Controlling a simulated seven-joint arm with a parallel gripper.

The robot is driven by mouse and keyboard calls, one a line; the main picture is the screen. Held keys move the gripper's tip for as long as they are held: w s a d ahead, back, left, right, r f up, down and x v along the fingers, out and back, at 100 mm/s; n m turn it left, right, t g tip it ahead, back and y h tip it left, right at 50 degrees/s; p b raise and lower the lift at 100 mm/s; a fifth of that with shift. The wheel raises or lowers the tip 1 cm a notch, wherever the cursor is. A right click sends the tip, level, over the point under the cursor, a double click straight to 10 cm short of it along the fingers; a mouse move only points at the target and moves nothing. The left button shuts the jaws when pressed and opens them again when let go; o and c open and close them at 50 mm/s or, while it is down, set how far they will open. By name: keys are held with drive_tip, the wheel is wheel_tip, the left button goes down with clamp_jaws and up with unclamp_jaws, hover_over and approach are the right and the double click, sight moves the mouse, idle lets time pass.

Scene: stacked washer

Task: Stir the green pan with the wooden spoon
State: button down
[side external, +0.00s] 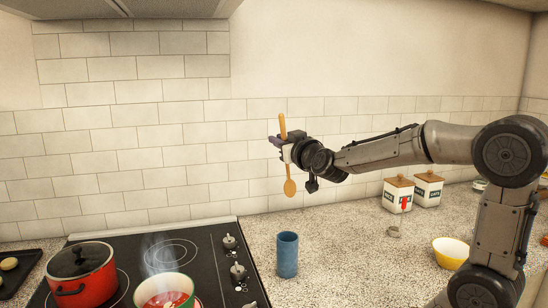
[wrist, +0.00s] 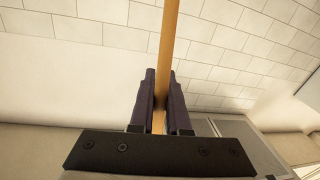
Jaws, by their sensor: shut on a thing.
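In the wrist view the handle (wrist: 167,50) runs up between the two dark fingers of my gripper (wrist: 161,100). The green pan (side external: 166,281), pale green outside with red contents, sits on the front of the stove at the bottom edge of the side view, steaming. The spoon is apart from the pan, higher and to its right.
A red lidded pot (side external: 82,277) stands left of the pan on the black stove (side external: 205,250). A blue cup (side external: 287,255) stands on the counter right of the stove. A yellow bowl (side external: 450,252) and white canisters (side external: 398,193) are farther right. A dark tray (side external: 14,272) lies at far left.

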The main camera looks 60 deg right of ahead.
drive_tip(key=w+a+m+g+h, duration=0.2)
drive_tip(key=w+a, duration=0.5)
drive_tip(key=w, duration=0.3)
drive_tip(key=w+a+f+n+t+y, duration=0.1)
drive_tip(key=w+a+f, duration=0.15)
drive_tip(key=a, duration=0.45)
drive_tip(key=w+a+f+t+y, duration=0.1)
drive_tip(key=w+a+f, duration=0.1)
drive_tip(key=a+f, duration=0.35)
drive_tip(key=w+a+f+n+t+y, duration=0.1)
drive_tip(key=w+a+f+y, duration=0.1)
drive_tip(key=a, duration=0.7)
wheel_tip(320, 180, down, 12)
drive_tip(key=shift+d+r, duration=0.15)
drive_tip(key=shift+r, duration=0.05)
